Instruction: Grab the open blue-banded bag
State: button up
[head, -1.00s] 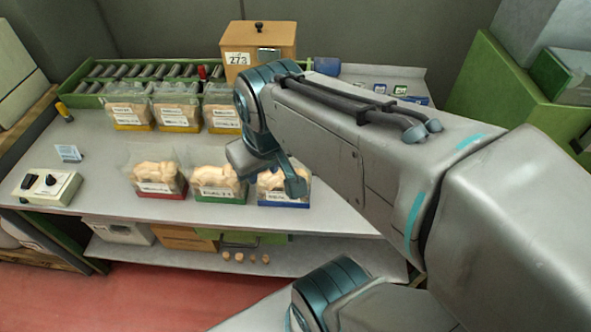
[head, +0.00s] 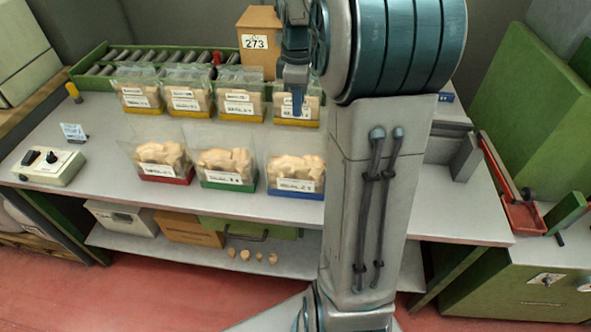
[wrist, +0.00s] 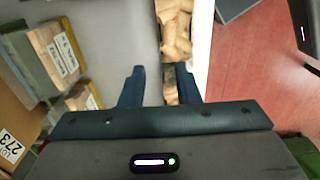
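The open blue-banded bag (head: 297,176), clear and full of tan corks with a white label, stands upright at the right end of the front row on the bench. My gripper (head: 296,104) is behind and above it in the head view, in front of the right-hand yellow-banded bag. In the wrist view my gripper (wrist: 158,75) has its two dark blue fingers spread, with nothing held. Corks show between and beyond the fingers; their bag's band colour cannot be told there.
Open red-banded (head: 163,160) and green-banded (head: 228,166) bags stand left of it. Several yellow-banded bags (head: 184,98) line the row behind, before a green roller tray (head: 85,78) and box 273 (head: 257,35). Bench between the rows is clear.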

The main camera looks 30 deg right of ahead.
send_over(299, 139)
notch_tip(299, 139, down, 7)
jog(key=shift+a+r, duration=0.1)
jog(key=shift+a, duration=0.05)
jog(key=shift+d+f+p, duration=0.2)
jog(key=shift+f+p, duration=0.1)
jog(key=shift+f, duration=2.4)
grip_shut()
jog(key=shift+w, duration=0.1)
